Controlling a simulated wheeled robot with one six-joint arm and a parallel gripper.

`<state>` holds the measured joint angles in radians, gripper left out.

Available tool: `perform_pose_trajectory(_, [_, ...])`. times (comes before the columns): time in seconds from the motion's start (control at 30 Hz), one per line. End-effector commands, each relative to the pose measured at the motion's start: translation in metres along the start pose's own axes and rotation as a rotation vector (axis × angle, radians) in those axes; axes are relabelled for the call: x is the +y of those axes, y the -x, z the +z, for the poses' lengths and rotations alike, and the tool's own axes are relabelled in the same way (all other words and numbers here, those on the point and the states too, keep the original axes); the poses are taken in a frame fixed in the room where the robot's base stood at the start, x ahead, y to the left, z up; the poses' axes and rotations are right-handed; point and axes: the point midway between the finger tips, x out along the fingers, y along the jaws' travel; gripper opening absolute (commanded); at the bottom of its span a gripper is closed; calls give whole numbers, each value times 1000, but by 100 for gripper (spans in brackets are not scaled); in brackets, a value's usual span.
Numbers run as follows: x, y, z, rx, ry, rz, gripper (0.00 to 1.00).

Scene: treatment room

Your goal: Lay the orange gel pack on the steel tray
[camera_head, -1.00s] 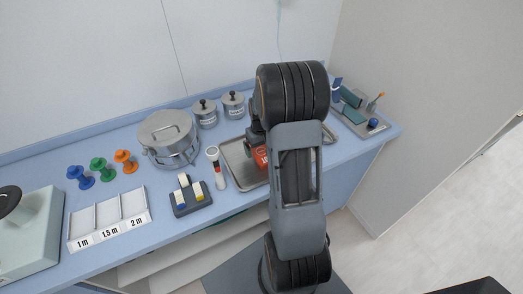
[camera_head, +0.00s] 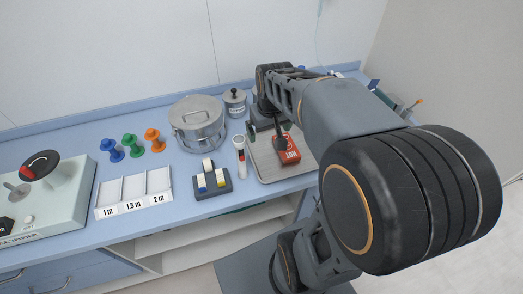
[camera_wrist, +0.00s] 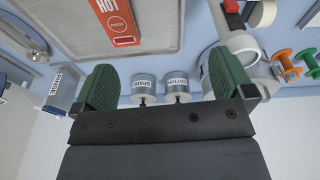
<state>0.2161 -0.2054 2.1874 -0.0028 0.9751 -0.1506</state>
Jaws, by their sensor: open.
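The orange gel pack (camera_head: 287,153), marked HOT, lies flat on the steel tray (camera_head: 268,174), inside its rim. Part of the tray's back and right side is hidden behind my arm. In the wrist view the pack (camera_wrist: 118,22) lies on the tray (camera_wrist: 162,40) at the top of the picture, clear of my fingers. My gripper (camera_wrist: 164,84) is open, with its green fingers wide apart and nothing between them. In the head view my gripper (camera_head: 266,130) is at the back of the tray, just behind the pack.
A lidded steel pot (camera_head: 198,122) and a labelled canister (camera_head: 235,103) stand behind the tray. Blue, green and orange spools (camera_head: 132,145) and a divided white box (camera_head: 134,192) stand further left.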

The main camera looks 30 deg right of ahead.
Motion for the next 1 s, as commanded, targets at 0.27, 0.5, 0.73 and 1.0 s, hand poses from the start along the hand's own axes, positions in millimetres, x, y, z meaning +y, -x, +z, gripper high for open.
perform_pose_trajectory(0.27, [-52, 23, 56, 140, 49, -25, 100])
perform_pose_trajectory(0.5, [-64, 24, 77, 188, 61, -43, 100])
perform_pose_trajectory(0.73, [-65, 24, 78, 189, 61, -44, 100])
perform_pose_trajectory(1.0, [-65, 24, 78, 189, 61, -44, 100])
